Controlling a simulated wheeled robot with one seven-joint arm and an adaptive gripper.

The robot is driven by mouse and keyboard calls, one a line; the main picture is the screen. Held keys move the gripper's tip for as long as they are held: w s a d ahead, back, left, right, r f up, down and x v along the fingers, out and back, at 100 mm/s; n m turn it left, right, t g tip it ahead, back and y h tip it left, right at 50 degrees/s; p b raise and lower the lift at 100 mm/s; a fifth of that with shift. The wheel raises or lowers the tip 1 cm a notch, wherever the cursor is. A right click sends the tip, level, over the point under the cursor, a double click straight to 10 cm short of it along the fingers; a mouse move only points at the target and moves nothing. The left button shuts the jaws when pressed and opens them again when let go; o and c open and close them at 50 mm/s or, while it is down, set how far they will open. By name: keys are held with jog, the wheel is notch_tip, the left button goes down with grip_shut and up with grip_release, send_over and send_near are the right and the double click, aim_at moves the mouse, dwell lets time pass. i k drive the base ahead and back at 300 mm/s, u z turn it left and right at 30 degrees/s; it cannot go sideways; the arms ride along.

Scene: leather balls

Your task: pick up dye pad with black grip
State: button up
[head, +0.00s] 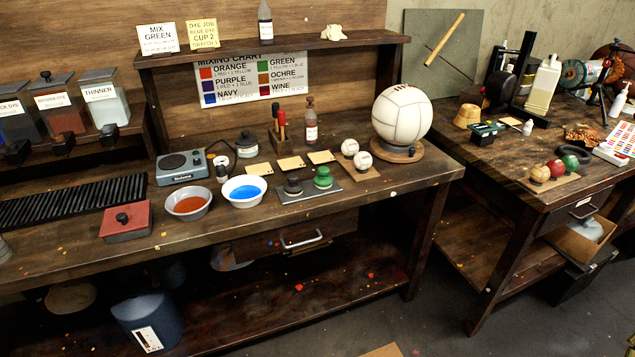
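The dye pad with black grip (292,187) appears to be the small dark knobbed piece on the left of a flat grey plate (314,194) near the front of the workbench. A similar piece with a green grip (323,178) stands just to its right on the same plate. A red block with a black knob (126,222) sits farther left, near the bench's front edge. My gripper is not in view.
A white bowl of blue liquid (244,191) stands close left of the plate, and a bowl of orange-red liquid (188,204) beyond it. Sample cards (290,164) lie behind. A white ball (402,114) on a stand is to the right.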

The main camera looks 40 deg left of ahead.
aim_at(292, 188)
jog(key=i, duration=0.3)
jog(key=u, duration=0.75)
